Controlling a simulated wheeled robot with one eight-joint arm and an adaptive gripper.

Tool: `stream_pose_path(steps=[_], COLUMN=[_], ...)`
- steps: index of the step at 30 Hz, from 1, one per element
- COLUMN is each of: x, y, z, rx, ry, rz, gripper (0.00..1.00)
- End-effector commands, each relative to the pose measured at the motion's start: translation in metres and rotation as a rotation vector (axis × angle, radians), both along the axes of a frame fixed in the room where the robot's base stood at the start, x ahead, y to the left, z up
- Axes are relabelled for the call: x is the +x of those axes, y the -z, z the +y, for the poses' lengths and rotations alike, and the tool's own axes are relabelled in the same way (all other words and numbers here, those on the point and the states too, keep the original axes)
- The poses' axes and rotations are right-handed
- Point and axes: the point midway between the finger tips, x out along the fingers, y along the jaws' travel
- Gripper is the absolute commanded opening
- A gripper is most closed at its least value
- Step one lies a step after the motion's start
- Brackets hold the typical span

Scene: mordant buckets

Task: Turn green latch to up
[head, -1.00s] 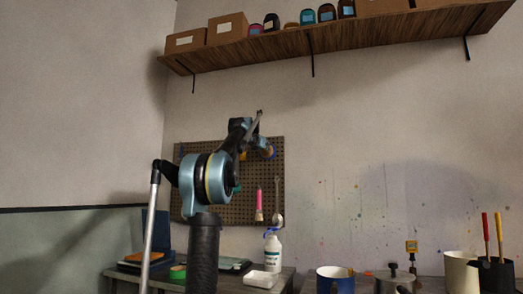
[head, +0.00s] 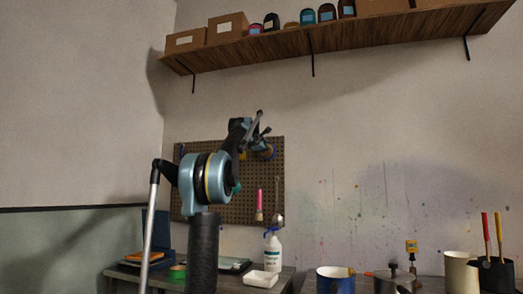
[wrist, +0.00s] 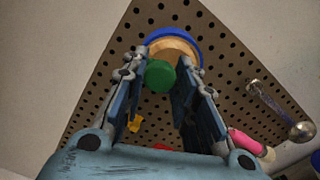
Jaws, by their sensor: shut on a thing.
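The green latch (wrist: 160,75) shows in the wrist view as a round green knob in front of the pegboard (wrist: 95,100). My gripper (wrist: 167,58) has one finger on each side of it and is shut on it. The latch's direction cannot be read from this angle. In the head view my gripper (head: 264,146) is at the upper right part of the pegboard (head: 235,210), and the latch cannot be made out there.
A blue-rimmed, tan round thing (wrist: 175,40) is just beyond my fingertips. A pink-handled brush (head: 259,205) and a metal spoon (head: 278,221) hang lower on the board.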

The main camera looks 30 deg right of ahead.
Motion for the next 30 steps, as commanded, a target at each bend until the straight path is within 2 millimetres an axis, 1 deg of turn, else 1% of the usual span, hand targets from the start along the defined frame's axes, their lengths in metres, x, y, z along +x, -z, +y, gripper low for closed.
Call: stream_pose_path(steps=[6, 15, 21, 30], x=[-0.0005, -0.0012, -0.0013, -0.0014], y=[0.0012, 0.0021, 0.0023, 0.0025], z=[0.0000, -0.0006, -0.0008, -0.0010], rx=[0.117, 0.226, 0.260, 0.271], ry=[0.000, 0.003, 0.004, 0.004], rz=[-0.137, -0.263, -0.304, -0.317], gripper=[0.03, 0.03, 0.03, 0.04])
